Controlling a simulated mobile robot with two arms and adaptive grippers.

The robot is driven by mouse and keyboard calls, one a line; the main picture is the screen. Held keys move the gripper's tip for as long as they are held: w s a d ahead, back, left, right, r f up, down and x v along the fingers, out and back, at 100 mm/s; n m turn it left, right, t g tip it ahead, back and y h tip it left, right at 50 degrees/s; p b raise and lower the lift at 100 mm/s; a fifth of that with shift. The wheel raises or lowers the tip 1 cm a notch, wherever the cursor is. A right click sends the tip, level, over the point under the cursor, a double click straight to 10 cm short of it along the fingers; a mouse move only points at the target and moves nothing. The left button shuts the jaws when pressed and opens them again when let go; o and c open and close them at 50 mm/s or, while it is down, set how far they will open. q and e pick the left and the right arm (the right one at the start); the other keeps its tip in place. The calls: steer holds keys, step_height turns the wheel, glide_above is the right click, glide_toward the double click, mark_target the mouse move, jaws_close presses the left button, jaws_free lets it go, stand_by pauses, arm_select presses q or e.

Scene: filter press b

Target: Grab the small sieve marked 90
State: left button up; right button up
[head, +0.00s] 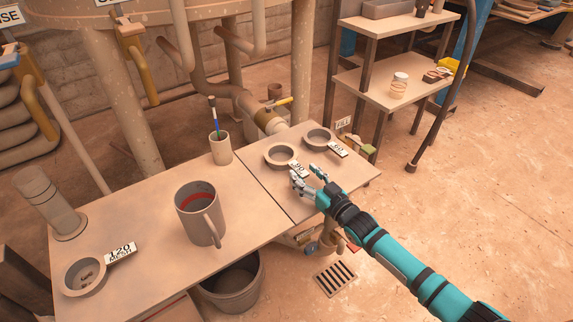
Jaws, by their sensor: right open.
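A small round sieve (281,156) lies on the right part of the table, and its tag, partly hidden by my fingers, seems to read 90. A second small sieve (318,138) with its own white tag (338,149) lies just behind it to the right; that tag's number is hard to read. My right gripper (306,176) is open and empty, close in front of the nearer sieve at its tag end. I cannot tell whether a finger touches the tag. My left gripper is not in view.
A larger sieve tagged 120 mesh (85,277) is at the table's front left. A big mug (202,213) with red inside and a brush cup (221,148) stand left of my gripper. Pipes and a valve (268,121) rise behind; a bucket (232,283) sits below.

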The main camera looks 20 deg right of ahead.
steer(key=shift+w+a, duration=0.2)
steer(key=shift+w, duration=0.5)
jaws_close()
steer(key=shift+r, duration=0.1)
